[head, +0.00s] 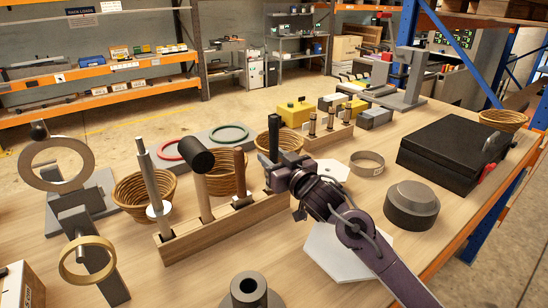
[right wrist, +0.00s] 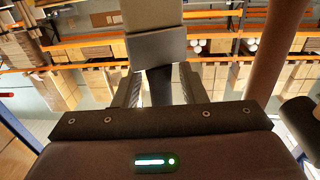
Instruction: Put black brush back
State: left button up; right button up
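The black brush (head: 273,133) is upright in the head view, just behind the right end of the wooden rack (head: 216,231). My right gripper (head: 277,168) is at the brush's lower part and shut on it. In the right wrist view the two fingers (right wrist: 160,88) reach to both sides of the brush's grey-looking block (right wrist: 157,48). Its lower end is partly hidden by the gripper. The rack holds a metal rod (head: 149,178), a black-headed mallet (head: 199,165) and another upright wooden handle (head: 239,172). My left gripper is not in view.
Wicker baskets (head: 131,195) stand behind the rack. A grey stepped cylinder (head: 411,206), a metal ring (head: 367,164) and a black case (head: 451,153) lie to the right. A ring stand (head: 88,240) is at left. A light hexagonal plate (head: 335,258) lies in front.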

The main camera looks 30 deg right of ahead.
jog(key=shift+o, duration=0.3)
jog(key=shift+r, duration=0.15)
jog(key=shift+r, duration=0.35)
jog(key=s+b, duration=0.1)
jog(key=s, duration=1.1)
jog(key=shift+d+b, duration=0.4)
